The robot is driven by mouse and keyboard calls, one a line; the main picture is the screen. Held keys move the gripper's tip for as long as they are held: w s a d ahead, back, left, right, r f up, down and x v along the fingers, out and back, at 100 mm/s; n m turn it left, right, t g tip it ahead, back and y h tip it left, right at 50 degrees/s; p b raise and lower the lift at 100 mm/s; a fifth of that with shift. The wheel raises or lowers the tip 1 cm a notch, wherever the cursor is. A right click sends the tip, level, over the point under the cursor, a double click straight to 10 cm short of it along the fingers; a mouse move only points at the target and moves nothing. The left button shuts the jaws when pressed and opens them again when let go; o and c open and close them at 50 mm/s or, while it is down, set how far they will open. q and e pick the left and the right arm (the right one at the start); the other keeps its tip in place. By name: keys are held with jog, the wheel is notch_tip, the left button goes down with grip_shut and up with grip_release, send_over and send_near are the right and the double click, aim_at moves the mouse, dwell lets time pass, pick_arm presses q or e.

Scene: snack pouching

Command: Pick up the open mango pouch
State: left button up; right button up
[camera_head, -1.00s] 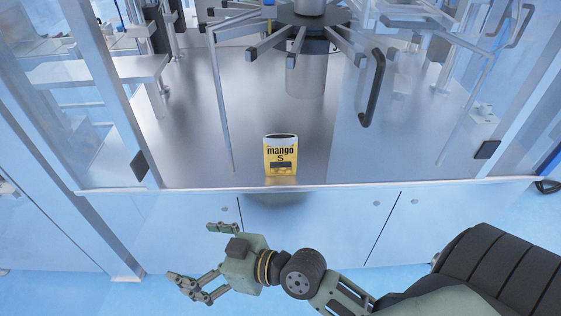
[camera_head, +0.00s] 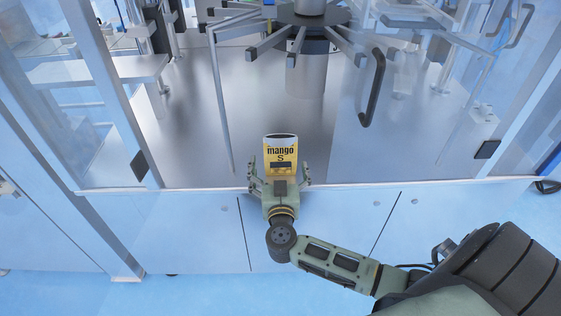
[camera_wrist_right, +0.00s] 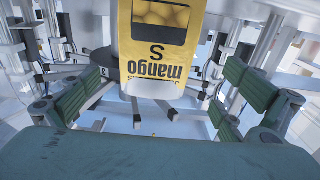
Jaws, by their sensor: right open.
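The yellow mango pouch (camera_head: 281,154) stands upright on the metal surface near its front edge, with its open top visible as a pale oval. My right gripper (camera_head: 280,172) is open in front of the pouch, with one finger to each side of it. In the right wrist view the pouch (camera_wrist_right: 158,45) appears upside down between the spread fingers of the gripper (camera_wrist_right: 165,88). Clear space shows between the fingers and the pouch sides. The pouch's lower part is hidden by the gripper in the head view. My left gripper is not in view.
A machine with a radial-arm carousel (camera_head: 312,22) stands behind the pouch. A dark curved handle (camera_head: 373,88) hangs to the right. Clear panels and metal posts flank the opening. The metal surface (camera_head: 215,140) around the pouch is bare.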

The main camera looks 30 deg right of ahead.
aim_at(281, 154)
jog(key=x, duration=0.6)
jog(key=shift+d+f, duration=0.2)
jog(key=shift+d, duration=0.15)
